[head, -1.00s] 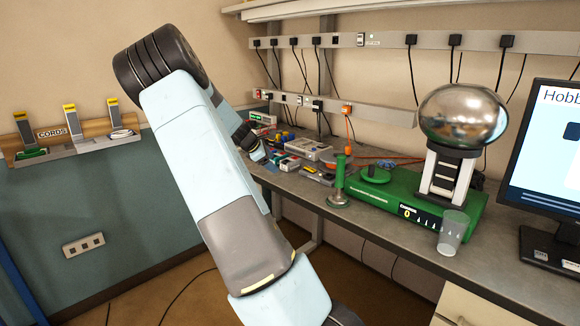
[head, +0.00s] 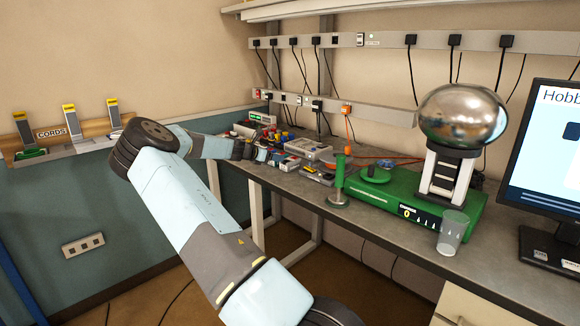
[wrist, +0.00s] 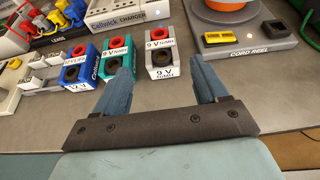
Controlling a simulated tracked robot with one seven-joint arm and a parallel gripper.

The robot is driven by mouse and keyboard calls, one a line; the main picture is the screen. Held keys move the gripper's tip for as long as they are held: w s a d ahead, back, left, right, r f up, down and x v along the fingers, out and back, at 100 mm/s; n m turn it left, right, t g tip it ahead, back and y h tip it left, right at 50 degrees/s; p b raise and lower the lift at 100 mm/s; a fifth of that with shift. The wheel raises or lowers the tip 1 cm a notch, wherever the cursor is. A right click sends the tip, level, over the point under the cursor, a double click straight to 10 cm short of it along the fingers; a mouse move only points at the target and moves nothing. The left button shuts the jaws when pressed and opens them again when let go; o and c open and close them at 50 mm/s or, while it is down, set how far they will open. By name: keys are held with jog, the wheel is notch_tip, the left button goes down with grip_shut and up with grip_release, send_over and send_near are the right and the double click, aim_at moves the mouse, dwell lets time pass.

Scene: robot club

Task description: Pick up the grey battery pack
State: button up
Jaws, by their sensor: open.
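In the wrist view, a grey battery pack (wrist: 161,70) with a red and a black ring terminal and "9 V NiMH" labels stands upright on the bench. My gripper (wrist: 159,65) is open. Its two blue fingers reach toward the pack, with the pack in the gap between their tips and slightly beyond them. No grip on it shows. In the head view, my gripper (head: 262,155) is at the bench's far left end, where the battery packs are too small to tell apart.
A blue pack (wrist: 76,71) and another pack (wrist: 117,55) stand left of the grey one. A charger (wrist: 115,14) lies behind, a cord reel base (wrist: 238,42) to the right. A metal sphere (head: 463,113), a clear cup (head: 453,232) and a monitor (head: 555,150) stand farther right on the bench (head: 400,235).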

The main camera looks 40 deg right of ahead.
send_near(290, 159)
jog(key=shift+s+d+f, duration=0.1)
jog(key=shift+d, duration=0.45)
jog(key=shift+s+d+f, duration=0.1)
jog(key=shift+d, duration=0.45)
jog(key=shift+f+x, duration=0.15)
jog(key=shift+x, duration=1.2)
jog(key=shift+f+x, duration=0.15)
jog(key=shift+x, duration=1.15)
jog(key=shift+a, duration=0.1)
jog(key=c, duration=0.9)
jog(key=shift+w, duration=0.1)
jog(key=shift+c, duration=0.4)
jog(key=shift+r, duration=0.15)
